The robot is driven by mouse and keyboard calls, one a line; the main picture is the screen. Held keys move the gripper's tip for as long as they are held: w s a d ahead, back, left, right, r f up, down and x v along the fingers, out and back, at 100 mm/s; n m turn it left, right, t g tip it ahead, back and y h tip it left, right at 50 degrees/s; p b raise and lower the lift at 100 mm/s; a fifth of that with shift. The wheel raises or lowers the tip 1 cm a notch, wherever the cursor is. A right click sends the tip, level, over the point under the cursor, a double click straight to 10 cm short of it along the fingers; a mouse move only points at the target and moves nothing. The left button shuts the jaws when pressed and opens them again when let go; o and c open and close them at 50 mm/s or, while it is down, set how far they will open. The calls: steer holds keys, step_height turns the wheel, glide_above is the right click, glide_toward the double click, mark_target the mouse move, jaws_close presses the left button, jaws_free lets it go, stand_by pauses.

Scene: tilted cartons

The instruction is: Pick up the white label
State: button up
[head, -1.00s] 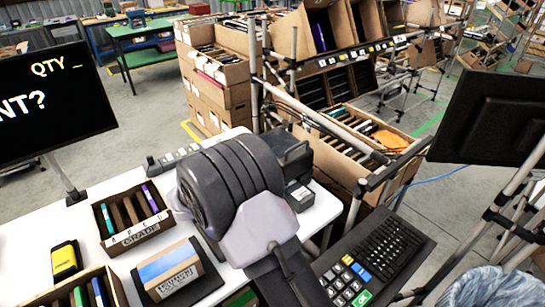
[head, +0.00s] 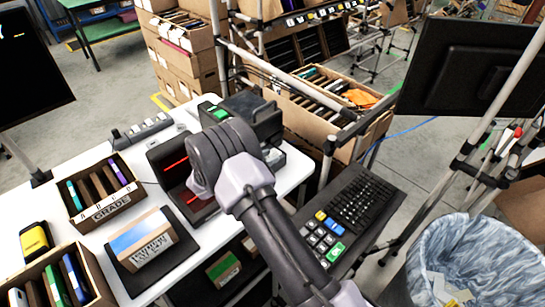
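A small whitish piece (head: 276,158), which may be the white label, shows at the front of a black printer (head: 250,118) with a green button. The printer stands at the back right of the white table. My arm crosses in front of it, so the piece is partly covered and I cannot tell whether it is loose or attached. My arm's dark rounded wrist joint is just left of the piece. My gripper's fingers do not show, hidden behind or beyond the wrist.
A black device with red light lines (head: 176,168) stands left of my wrist. A carton (head: 142,240) lies on a black stand. A GRADE box (head: 104,199) is left. A keyboard (head: 352,208) and lined bin (head: 470,262) are right.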

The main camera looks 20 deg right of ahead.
steer(key=shift+x, duration=1)
steer(key=shift+a, duration=0.1)
jaws_close()
steer(key=shift+r, duration=0.1)
